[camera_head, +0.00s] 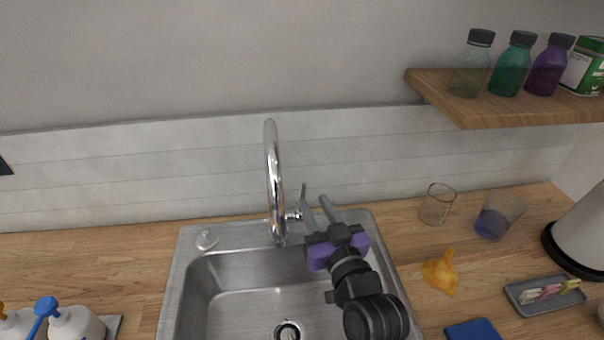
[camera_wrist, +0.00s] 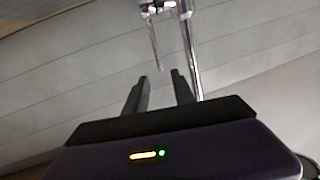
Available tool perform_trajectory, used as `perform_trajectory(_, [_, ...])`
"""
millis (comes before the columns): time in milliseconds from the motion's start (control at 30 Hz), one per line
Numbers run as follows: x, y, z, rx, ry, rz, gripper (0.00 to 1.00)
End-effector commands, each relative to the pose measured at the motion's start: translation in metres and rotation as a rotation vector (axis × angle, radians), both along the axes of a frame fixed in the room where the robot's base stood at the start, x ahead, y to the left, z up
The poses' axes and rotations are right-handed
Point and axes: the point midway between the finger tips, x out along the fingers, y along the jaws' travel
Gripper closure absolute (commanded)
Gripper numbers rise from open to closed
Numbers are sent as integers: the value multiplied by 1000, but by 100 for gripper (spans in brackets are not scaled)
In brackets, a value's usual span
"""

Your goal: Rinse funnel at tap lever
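The chrome tap (camera_head: 273,180) stands at the back of the steel sink (camera_head: 190,275). Its thin lever (camera_head: 303,196) sticks up on the right side and also shows in the wrist view (camera_wrist: 153,42). My gripper (camera_head: 316,204) is over the sink's back right part, beside the lever. In the wrist view its fingers (camera_wrist: 160,78) are apart and empty, and the lever appears ahead of the gap; contact cannot be told. A yellow-orange object (camera_head: 440,272), perhaps the funnel, lies on the counter right of the sink. No water stream shows.
A clear glass (camera_head: 437,204) and a bluish cup (camera_head: 497,216) stand back right. A grey tray (camera_head: 545,294) and blue cloth-like item (camera_head: 473,331) lie in front. A wooden shelf (camera_head: 450,100) with bottles overhangs at right. White bottles (camera_head: 75,325) stand at left.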

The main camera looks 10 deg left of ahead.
Motion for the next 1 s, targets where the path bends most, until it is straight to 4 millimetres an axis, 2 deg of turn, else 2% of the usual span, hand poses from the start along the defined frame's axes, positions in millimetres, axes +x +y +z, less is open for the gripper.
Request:
perform_trajectory(500, [58,30,1,0,0,1,69])
perform_trajectory(700, [68,35,1,0,-1,0,69])
perform_trajectory(967, [68,35,0,0,-1,0,69])
perform_trajectory(1000, [68,35,0,0,-1,0,75])
